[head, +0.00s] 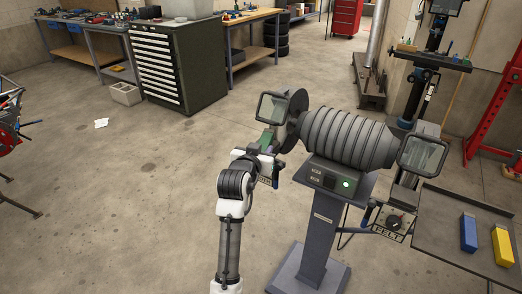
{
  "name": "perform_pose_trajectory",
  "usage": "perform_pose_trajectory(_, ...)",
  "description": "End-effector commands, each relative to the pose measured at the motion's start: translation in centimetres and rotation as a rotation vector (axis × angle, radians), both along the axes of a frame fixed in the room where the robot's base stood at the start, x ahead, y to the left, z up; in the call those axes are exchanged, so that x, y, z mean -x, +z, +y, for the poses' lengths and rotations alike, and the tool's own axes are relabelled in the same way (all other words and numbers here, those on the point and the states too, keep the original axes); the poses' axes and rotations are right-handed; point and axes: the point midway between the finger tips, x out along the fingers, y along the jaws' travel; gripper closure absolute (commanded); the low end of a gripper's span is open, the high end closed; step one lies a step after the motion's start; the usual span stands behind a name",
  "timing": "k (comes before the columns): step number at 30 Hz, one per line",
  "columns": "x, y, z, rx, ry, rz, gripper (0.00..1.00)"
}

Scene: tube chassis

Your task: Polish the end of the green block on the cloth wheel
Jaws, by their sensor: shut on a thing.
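My gripper (262,155) is in the head view just left of the bench machine, shut on the green block (267,139). Only part of the block shows; the jaws hide the rest. The block is close to the dark wheel (288,128) at the machine's left end, behind a clear shield (273,107). I cannot tell whether block and wheel touch. A label under my gripper is mostly covered, so I cannot read that wheel's name. The machine's right end carries a plate reading FELT (391,231).
The ribbed grey motor (347,138) stands on a pedestal (322,235); its panel light (346,183) is green. A second shield (424,154) is on the right. A grey tray table (447,205) holds a blue block (468,233) and a yellow block (502,246).

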Motion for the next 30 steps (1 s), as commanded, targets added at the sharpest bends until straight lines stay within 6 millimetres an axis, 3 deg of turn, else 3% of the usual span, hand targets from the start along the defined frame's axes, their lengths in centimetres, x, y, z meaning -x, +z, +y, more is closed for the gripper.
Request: perform_pose_trajectory(30,-0.68,0.14,-0.50,0.000,0.000,-0.003,0.96)
